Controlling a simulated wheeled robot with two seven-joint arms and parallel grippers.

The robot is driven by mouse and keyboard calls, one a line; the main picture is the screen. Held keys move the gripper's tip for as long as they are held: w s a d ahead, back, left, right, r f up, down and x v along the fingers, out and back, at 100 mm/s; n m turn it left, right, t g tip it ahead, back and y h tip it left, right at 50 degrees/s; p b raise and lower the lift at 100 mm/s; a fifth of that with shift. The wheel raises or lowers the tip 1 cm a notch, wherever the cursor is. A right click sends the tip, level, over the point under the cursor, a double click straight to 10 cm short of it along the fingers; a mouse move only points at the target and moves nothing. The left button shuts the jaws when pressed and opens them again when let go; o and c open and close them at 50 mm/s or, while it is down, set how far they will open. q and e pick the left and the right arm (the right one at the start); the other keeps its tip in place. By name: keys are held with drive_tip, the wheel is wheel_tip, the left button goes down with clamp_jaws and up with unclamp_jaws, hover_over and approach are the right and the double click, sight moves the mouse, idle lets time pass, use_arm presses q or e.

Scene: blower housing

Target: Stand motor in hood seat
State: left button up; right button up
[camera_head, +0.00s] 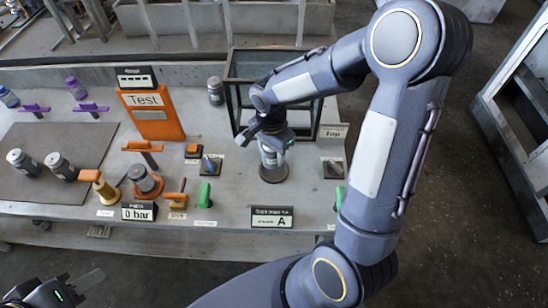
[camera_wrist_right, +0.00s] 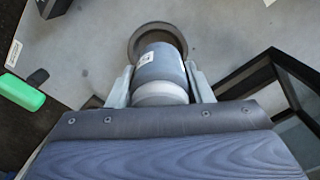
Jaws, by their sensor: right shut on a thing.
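My right gripper (camera_head: 272,137) is shut on a grey cylindrical motor (camera_head: 271,155) with a pale label. The motor is upright, over a dark round seat (camera_head: 274,177) in front of the dark-framed hood (camera_head: 232,95). In the right wrist view the motor (camera_wrist_right: 160,68) sits between both fingers of the right gripper (camera_wrist_right: 160,88), its far end overlapping the seat ring (camera_wrist_right: 136,42). I cannot tell whether its base touches the seat floor. My left gripper (camera_head: 62,290) is at the bottom left corner, away from the bench; its finger gap is unclear.
Two grey cylinders lie on a dark mat (camera_head: 95,140) at left; another stands in an orange-rimmed seat (camera_head: 146,184). An orange Test panel (camera_head: 150,114), a blue switch (camera_head: 211,164) and a green handle (camera_head: 204,194) are left of the motor. A gauge sign (camera_head: 272,218) stands in front.

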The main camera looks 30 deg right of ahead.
sight(274, 160)
drive_tip(key=shift+d+f, duration=0.2)
drive_tip(key=shift+f, duration=0.75)
drive_tip(key=shift+d+f, duration=0.15)
drive_tip(key=shift+f, duration=0.8)
drive_tip(key=shift+f, duration=0.2)
drive_tip(key=o, duration=1.2)
drive_tip(key=shift+s, duration=0.1)
drive_tip(key=shift+r, duration=0.1)
